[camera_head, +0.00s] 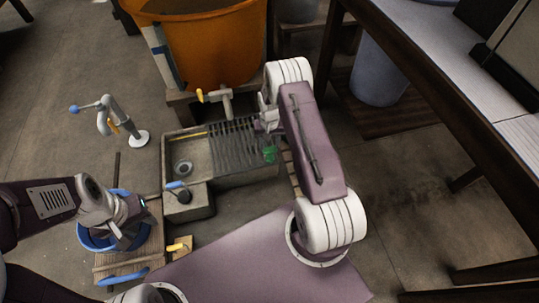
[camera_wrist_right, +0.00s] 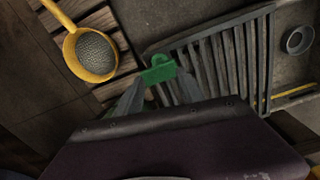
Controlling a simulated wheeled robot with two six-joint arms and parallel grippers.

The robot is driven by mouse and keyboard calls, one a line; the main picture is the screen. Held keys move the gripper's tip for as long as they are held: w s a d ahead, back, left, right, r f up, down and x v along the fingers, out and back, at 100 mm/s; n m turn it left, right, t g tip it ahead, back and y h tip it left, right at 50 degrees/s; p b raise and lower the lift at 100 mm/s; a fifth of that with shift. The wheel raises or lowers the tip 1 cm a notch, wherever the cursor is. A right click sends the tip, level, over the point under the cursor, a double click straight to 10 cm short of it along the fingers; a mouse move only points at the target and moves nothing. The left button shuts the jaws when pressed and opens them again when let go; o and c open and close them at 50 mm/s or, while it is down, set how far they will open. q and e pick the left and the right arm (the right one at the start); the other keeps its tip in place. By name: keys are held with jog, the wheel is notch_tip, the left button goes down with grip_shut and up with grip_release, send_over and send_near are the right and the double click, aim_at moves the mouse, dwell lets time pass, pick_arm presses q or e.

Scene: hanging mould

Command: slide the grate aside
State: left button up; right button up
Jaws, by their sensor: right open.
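The dark slatted grate (camera_head: 234,146) lies over the right part of a grey stone sink (camera_head: 187,145) in the head view. The grate also fills the upper middle of the right wrist view (camera_wrist_right: 222,58). A green handle (camera_head: 270,154) is at the grate's right end; in the right wrist view the handle (camera_wrist_right: 160,71) is near my fingertips. My right gripper (camera_wrist_right: 160,88) is open, with one finger on each side of the green handle; whether they touch it I cannot tell. My left gripper (camera_head: 122,230) is above a blue basin (camera_head: 95,236); its jaws are unclear.
An orange tub (camera_head: 205,45) with a tap (camera_head: 224,100) stands behind the sink. A pipe stand (camera_head: 110,118) is at left. A yellow strainer (camera_wrist_right: 92,56) lies on slats beside the grate. A dark table (camera_head: 425,60) stands at right.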

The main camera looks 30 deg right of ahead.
aim_at(270, 150)
notch_tip(270, 150, down, 7)
jog(key=b, duration=0.4)
jog(key=shift+c, duration=0.4)
grip_shut()
dwell(0.7)
